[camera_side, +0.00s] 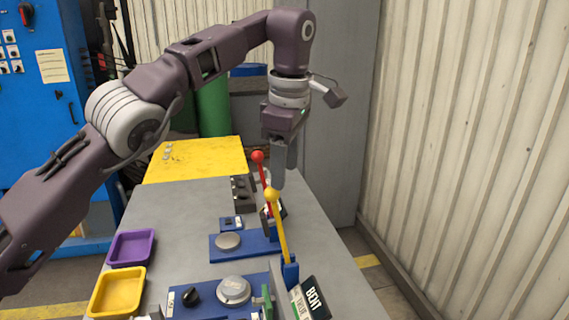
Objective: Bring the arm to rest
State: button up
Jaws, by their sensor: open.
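My gripper (284,170) points down above the right side of the grey table (185,205). Its fingers hang behind the red-knobbed lever and the yellow-knobbed lever in this view. It is open, and I see nothing between the fingers. The red-knobbed lever (258,156) stands near the fingers on their left. The yellow-knobbed lever (273,195) stands nearer the camera, just below the fingertips in the picture. I cannot tell whether the fingers touch either lever. My arm reaches in from the left, bent high over the table.
Blue plates with round grey discs (233,290) lie on the table. A purple tray (132,248) and a yellow tray (117,291) sit at the left edge. A corrugated wall (470,130) rises on the right.

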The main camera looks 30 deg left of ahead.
jog(key=shift+s+r, duration=0.1)
jog(key=shift+r, duration=0.3)
jog(key=shift+d, duration=0.1)
jog(key=s+a+r+m+h, duration=0.2)
jog(key=s+a+r+m, duration=0.15)
jog(key=a+r, duration=0.35)
jog(key=s+a+r+m+t, duration=0.2)
jog(key=s+a+m, duration=0.25)
jog(key=s, duration=0.55)
jog(key=s+f+m+t, duration=0.1)
jog(key=s+f+m, duration=0.5)
jog(key=s, duration=0.4)
jog(key=s+f+m+t, duration=0.1)
jog(key=s+f+m, duration=0.5)
jog(key=s, duration=0.4)
jog(key=shift+s+a+f+y, duration=0.15)
jog(key=shift+s+a+y, duration=0.05)
jog(key=shift+y, duration=0.1)
